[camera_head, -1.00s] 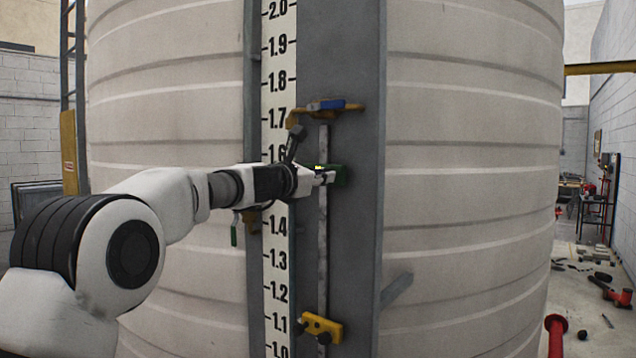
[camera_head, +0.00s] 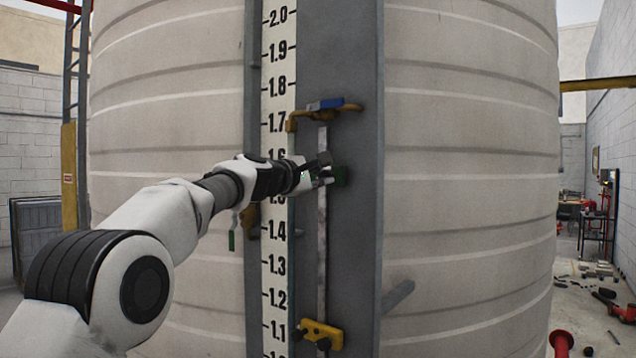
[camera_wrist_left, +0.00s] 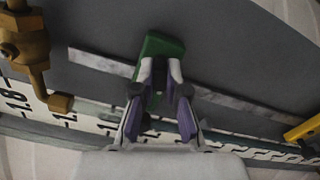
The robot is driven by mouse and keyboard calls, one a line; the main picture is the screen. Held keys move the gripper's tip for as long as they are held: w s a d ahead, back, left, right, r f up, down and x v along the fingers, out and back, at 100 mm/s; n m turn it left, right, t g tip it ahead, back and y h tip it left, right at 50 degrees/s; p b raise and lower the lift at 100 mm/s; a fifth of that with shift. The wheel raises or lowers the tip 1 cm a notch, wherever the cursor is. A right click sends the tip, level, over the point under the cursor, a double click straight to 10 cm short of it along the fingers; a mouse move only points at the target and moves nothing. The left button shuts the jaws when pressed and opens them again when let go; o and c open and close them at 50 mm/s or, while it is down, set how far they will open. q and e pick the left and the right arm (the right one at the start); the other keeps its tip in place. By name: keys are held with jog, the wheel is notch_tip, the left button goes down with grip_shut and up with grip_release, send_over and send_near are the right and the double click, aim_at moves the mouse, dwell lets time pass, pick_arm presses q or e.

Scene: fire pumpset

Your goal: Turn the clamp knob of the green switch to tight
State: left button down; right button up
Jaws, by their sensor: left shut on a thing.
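The green switch (camera_head: 340,176) sits on the pale vertical rail in front of the grey panel, near the 1.5 to 1.6 marks. In the left wrist view its green body (camera_wrist_left: 160,46) shows just beyond the fingertips. My left gripper (camera_head: 326,176) reaches it from the left and is shut at the switch. In the left wrist view the two fingers (camera_wrist_left: 160,80) stand close together on either side of the front of the switch. The clamp knob is hidden between the fingers, so its turn cannot be seen. My right gripper is in no view.
A yellow switch with a dark knob (camera_head: 321,333) sits lower on the rail. A brass valve with a blue handle (camera_head: 326,105) is above. The numbered scale (camera_head: 275,270) runs beside the rail, and a large ribbed tank (camera_head: 470,180) stands behind. Tools lie on the floor at right.

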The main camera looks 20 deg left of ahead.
pick_arm(q)
jog(key=shift+a+r+m+b, duration=0.15)
jog(key=shift+m+b, duration=0.4)
jog(key=shift+m, duration=1.35)
jog(key=c, duration=1.2)
grip_release()
jog(key=shift+w+a, duration=0.1)
jog(key=shift+a, duration=0.05)
jog(key=shift+s, duration=0.6)
jog(key=v, duration=1)
jog(key=shift+s+a, duration=0.3)
jog(key=shift+a, duration=0.1)
